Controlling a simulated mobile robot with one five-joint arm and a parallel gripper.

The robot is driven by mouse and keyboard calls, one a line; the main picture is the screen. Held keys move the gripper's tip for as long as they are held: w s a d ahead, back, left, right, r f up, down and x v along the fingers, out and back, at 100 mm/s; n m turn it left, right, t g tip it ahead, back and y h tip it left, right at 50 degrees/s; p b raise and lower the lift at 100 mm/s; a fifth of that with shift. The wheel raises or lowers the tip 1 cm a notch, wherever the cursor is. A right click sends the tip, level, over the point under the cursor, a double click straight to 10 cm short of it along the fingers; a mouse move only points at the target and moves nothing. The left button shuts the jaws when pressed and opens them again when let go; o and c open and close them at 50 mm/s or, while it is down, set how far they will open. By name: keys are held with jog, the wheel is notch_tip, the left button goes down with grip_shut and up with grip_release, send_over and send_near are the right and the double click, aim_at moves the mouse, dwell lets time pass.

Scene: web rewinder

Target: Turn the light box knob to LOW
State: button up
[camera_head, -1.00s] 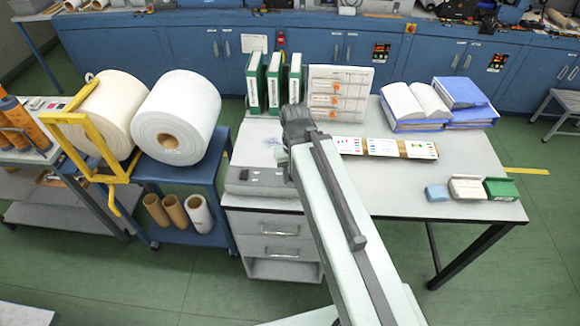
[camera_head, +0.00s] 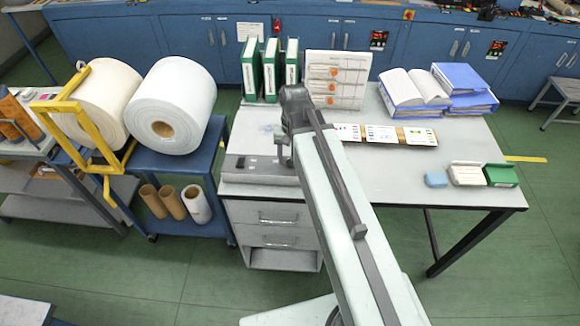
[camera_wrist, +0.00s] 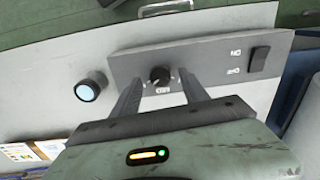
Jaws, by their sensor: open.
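The light box knob (camera_wrist: 160,76) is a small round black knob on a dark grey panel (camera_wrist: 220,75). In the wrist view my gripper (camera_wrist: 161,82) is open, with one finger on each side of the knob. I cannot tell whether the fingers touch it. Small white marks surround the knob, but they are too small to read, and its setting is unclear. In the head view my gripper (camera_head: 284,150) is at the left end of the grey table, by the light box (camera_head: 255,168). The knob cannot be made out there.
Green binders (camera_head: 270,70) and a white rack (camera_head: 337,80) stand behind my arm. Sample cards (camera_head: 381,134) lie to the right. A blue cart with white rolls (camera_head: 171,106) stands left.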

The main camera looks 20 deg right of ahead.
jog(key=shift+f, duration=0.75)
jog(key=shift+r, duration=0.1)
grip_shut()
